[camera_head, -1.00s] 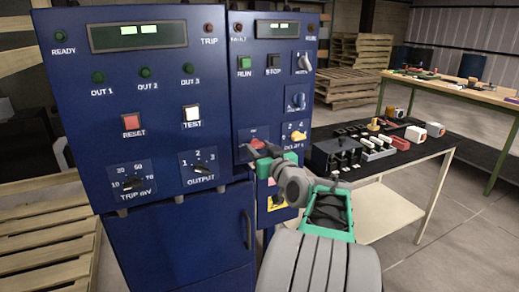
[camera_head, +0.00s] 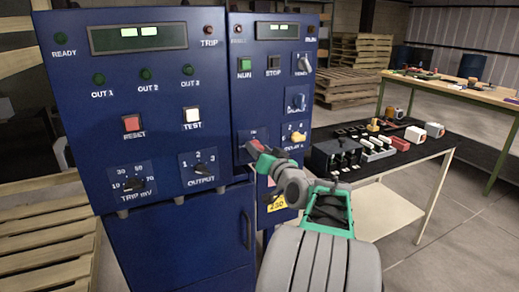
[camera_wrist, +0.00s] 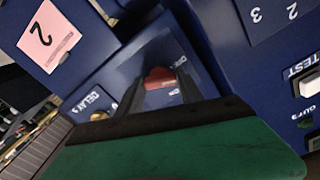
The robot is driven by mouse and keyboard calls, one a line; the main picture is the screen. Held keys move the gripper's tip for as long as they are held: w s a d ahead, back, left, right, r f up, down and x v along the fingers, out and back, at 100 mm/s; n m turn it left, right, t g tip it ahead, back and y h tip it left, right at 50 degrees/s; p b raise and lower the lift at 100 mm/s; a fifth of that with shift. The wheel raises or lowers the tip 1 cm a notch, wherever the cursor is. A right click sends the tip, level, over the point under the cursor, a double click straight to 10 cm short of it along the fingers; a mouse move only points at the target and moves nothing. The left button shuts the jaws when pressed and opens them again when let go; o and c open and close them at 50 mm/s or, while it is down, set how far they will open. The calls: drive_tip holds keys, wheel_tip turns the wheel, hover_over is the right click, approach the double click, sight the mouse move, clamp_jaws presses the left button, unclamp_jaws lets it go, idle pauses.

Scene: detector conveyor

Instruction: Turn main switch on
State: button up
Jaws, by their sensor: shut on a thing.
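The main switch is a red rotary knob (camera_wrist: 160,77) on a blue plate, seen between my fingers in the wrist view. In the head view its red part (camera_head: 257,145) shows at the lower left of the right-hand blue panel, mostly covered by my gripper. My gripper (camera_head: 254,150) reaches the panel from the right and is shut on the knob. In the wrist view the two dark fingers of my gripper (camera_wrist: 161,88) stand on either side of the knob. The knob's exact angle and its position marks are hidden.
A yellow delay knob (camera_head: 298,137) sits close to the right of my gripper. An output dial (camera_head: 203,169) is to the left, and green RUN (camera_head: 244,65) and dark STOP (camera_head: 273,64) buttons are above. A dark-topped table (camera_head: 425,150) with small parts stands at right.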

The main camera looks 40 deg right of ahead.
drive_tip(key=shift+m+p, duration=3.95)
drive_tip(key=shift+m, duration=2.65)
drive_tip(key=o, duration=1.4)
drive_tip(key=v, duration=0.7)
drive_tip(key=shift+s+a, duration=0.15)
drive_tip(key=shift+s, duration=0.25)
